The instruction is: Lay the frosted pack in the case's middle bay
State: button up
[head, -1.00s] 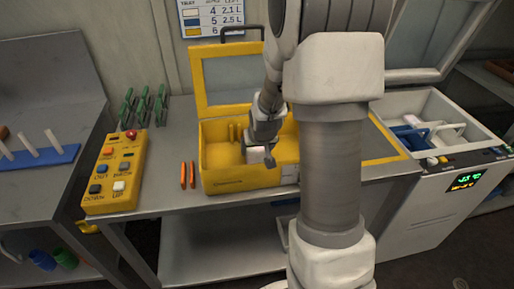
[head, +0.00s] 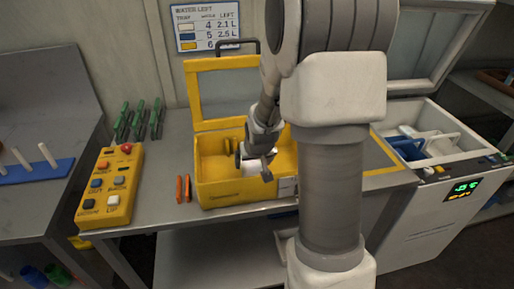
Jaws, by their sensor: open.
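The yellow case (head: 232,193) stands on the grey bench with its lid (head: 222,88) raised at the back. My gripper (head: 257,172) is over the front part of the case, near its middle, with its fingers open. A small whitish block (head: 253,169), perhaps the frosted pack, shows at the fingers; I cannot tell whether it rests in the case or touches a finger. My gripper and arm hide the middle bay and much of the right side of the case.
A white cooler (head: 400,190) with raised lid stands at right, holding blue and white items. A yellow button box (head: 108,188), orange sticks (head: 183,188) and green clips (head: 138,120) are left of the case. A chart (head: 213,25) hangs behind.

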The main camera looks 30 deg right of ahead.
jog(key=p+v, duration=0.2)
jog(key=v, duration=1.3)
jog(key=shift+r, duration=0.35)
jog(key=shift+s+a, duration=0.1)
jog(key=shift+s, duration=0.05)
